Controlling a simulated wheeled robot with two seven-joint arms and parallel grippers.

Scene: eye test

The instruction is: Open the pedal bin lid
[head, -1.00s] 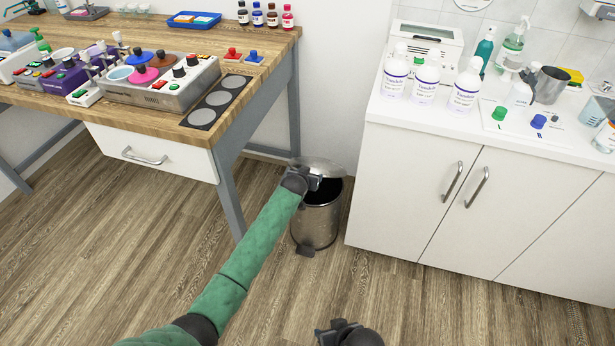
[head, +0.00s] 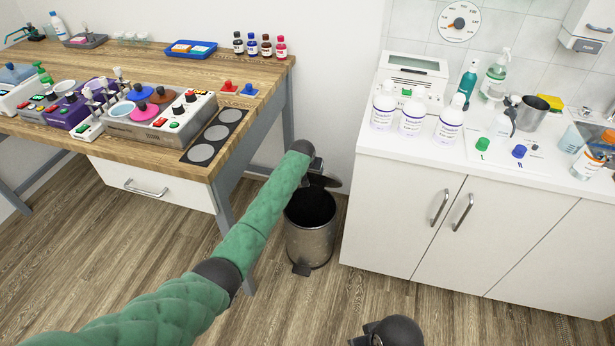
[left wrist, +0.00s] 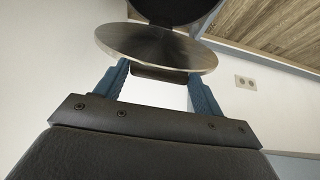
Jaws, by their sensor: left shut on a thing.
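The pedal bin (head: 311,243) is a steel cylinder standing on the floor between the workbench and the white cabinet. Its lid (head: 331,182) is raised and tilted back at the rear, and the dark open mouth (head: 310,207) shows. The pedal (head: 302,270) is at the bin's front foot. My left gripper (head: 312,177) is at the lid, partly hidden by my arm. In the left wrist view, the round metal lid (left wrist: 155,47) lies just beyond the blue fingers, with a dark tab between them (left wrist: 159,76). My right gripper (head: 362,340) shows only partly at the bottom edge.
The wooden workbench (head: 225,103) with its grey leg (head: 224,207) stands close left of the bin. The white cabinet (head: 395,215) stands close on the right, with bottles on top. A wall is behind the bin. The floor (head: 170,235) in front is clear.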

